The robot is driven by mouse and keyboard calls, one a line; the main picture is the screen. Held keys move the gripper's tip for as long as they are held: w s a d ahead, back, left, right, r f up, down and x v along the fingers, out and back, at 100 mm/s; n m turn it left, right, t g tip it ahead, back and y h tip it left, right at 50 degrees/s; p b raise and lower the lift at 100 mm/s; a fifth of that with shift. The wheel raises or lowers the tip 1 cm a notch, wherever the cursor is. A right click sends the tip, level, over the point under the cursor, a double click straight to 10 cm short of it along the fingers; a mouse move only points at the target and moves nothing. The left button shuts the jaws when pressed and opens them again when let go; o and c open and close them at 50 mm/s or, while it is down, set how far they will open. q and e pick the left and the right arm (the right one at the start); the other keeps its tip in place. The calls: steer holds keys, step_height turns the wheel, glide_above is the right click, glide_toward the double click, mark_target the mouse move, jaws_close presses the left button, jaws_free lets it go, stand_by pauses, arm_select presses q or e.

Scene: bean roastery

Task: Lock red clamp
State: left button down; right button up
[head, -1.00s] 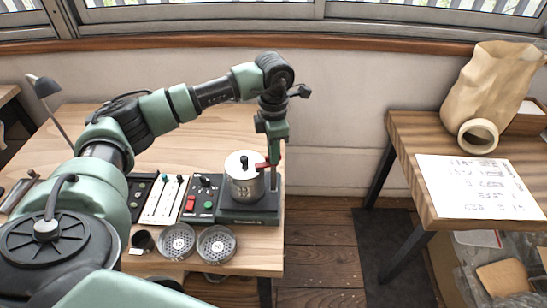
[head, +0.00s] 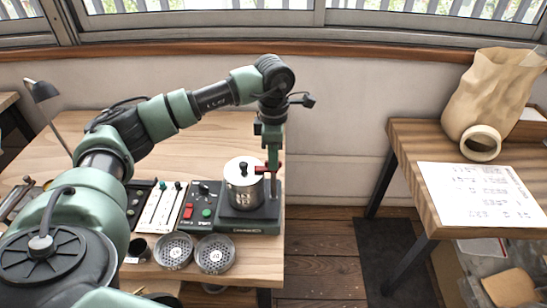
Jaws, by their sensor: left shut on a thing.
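The red clamp (head: 263,169) shows as a small red handle at the right side of the lidded steel canister (head: 243,193). The canister stands upright on a dark base unit (head: 240,226) near the table's right edge. My left gripper (head: 272,170) reaches down from above, its fingers at the red clamp and shut on it. The fingers hide part of the clamp, and its exact lock position cannot be told. My right gripper is not in view.
Left of the base are a panel with a red switch (head: 188,212), a slider panel (head: 160,207), two perforated round trays (head: 214,254) and a dark cup (head: 138,249). A second table (head: 404,150) with paper and a sack stands right, across a floor gap.

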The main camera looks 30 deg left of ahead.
arm_select(q)
steer(key=c, duration=1.4)
jaws_free()
steer(key=shift+r, duration=0.1)
steer(key=shift+c, duration=0.2)
step_height(320, 180, up, 8)
steer(key=shift+f+b, duration=0.1)
steer(key=shift+b, duration=0.65)
steer(key=shift+f, duration=0.1)
